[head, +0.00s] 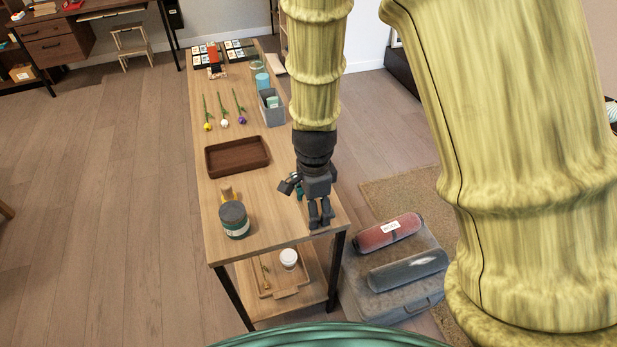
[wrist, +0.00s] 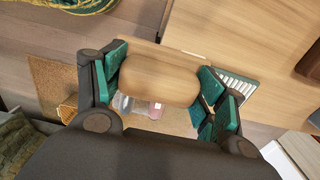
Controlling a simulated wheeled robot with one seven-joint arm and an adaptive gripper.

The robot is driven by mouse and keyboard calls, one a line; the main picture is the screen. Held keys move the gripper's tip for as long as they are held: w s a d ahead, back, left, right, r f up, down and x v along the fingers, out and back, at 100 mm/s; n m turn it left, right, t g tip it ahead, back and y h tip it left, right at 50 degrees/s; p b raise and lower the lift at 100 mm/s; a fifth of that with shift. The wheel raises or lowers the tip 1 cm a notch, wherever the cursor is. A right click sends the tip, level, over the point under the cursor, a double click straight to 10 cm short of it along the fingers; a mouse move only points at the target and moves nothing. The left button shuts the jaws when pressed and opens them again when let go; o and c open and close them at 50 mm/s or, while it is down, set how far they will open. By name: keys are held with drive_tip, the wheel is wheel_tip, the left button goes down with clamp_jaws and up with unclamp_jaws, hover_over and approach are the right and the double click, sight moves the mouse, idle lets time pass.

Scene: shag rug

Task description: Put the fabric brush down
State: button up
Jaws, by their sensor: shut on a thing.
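My gripper (head: 318,208) is over the right edge of the long wooden table (head: 262,205), towards its near end. In the wrist view its green-padded fingers are shut on the two ends of a rounded wooden piece, the fabric brush (wrist: 158,80). Only the smooth wooden face of the brush shows; its other side is hidden. In the head view the brush is hidden by my gripper and arm. I cannot tell how high the brush is above the tabletop.
A brown tray (head: 237,157), a dark jar (head: 234,220), several flowers (head: 223,122) and a grey bin (head: 271,107) stand on the table. Red (head: 388,232) and grey (head: 408,269) rolls lie beside the table at right.

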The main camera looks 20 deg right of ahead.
drive_tip(key=w+d+p, duration=0.1)
drive_tip(key=w, duration=0.3)
drive_tip(key=w+d+f+p, duration=0.1)
drive_tip(key=w, duration=0.3)
drive_tip(key=w+d+p, duration=0.1)
drive_tip(key=w, duration=0.4)
drive_tip(key=shift+d+f, duration=0.15)
drive_tip(key=shift+d, duration=0.1)
drive_tip(key=shift+f+p, duration=0.8)
drive_tip(key=shift+f, duration=0.95)
drive_tip(key=shift+f, duration=0.15)
drive_tip(key=o, duration=1)
drive_tip(key=shift+r+b, duration=1.55)
drive_tip(key=shift+r, duration=4.6)
